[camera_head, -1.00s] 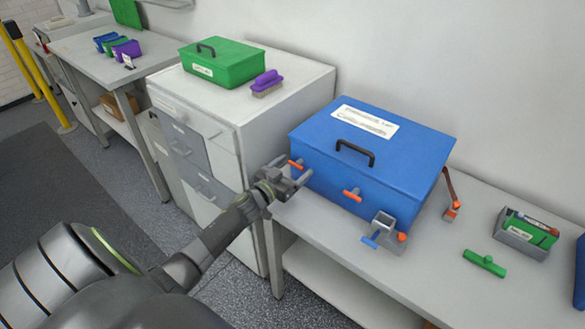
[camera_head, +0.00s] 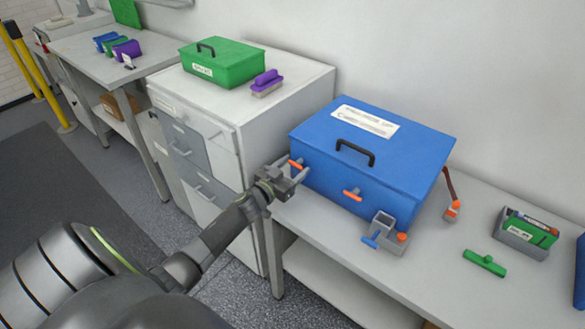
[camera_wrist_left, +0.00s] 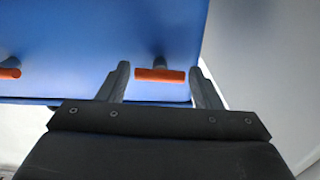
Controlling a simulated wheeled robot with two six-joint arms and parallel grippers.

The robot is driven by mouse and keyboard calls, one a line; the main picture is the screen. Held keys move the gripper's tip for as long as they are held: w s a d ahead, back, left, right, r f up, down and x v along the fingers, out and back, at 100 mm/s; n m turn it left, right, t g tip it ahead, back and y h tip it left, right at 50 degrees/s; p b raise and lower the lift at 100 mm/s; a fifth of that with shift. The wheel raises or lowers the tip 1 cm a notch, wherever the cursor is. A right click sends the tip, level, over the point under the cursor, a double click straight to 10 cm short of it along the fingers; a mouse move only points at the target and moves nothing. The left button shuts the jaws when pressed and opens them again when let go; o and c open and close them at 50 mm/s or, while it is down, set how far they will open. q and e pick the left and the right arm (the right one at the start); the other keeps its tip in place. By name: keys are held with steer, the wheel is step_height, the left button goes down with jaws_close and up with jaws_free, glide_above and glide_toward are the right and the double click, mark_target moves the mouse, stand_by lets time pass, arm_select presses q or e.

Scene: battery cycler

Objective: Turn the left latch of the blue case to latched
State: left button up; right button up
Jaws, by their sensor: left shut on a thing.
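The blue case (camera_head: 370,150) stands closed on the bench, with a black handle on its lid. Its left latch (camera_head: 296,165) is an orange bar on the front face. My left gripper (camera_head: 292,170) is at that latch and shut on it. In the left wrist view the orange bar (camera_wrist_left: 160,75) lies level between the two fingers (camera_wrist_left: 160,83), roughly parallel to the case's edge. The case's other latch (camera_head: 352,194) is orange too and also lies about level; part of it shows in the left wrist view (camera_wrist_left: 9,73). My right gripper is not in view.
A grey holder (camera_head: 385,232) with blue and orange parts stands before the case. A white cabinet (camera_head: 300,85) carrying a green box (camera_head: 222,66) stands close at left.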

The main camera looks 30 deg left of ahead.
arm_select(q)
steer(key=shift+m+b, duration=0.9)
steer(key=shift+m, duration=7.7)
steer(key=o, duration=1)
steer(key=shift+c, duration=0.2)
steer(key=s+a+b, duration=0.1)
steer(key=s+b, duration=1)
steer(key=s, duration=0.6)
steer(key=shift+s+a, duration=0.2)
steer(key=shift+s, duration=0.05)
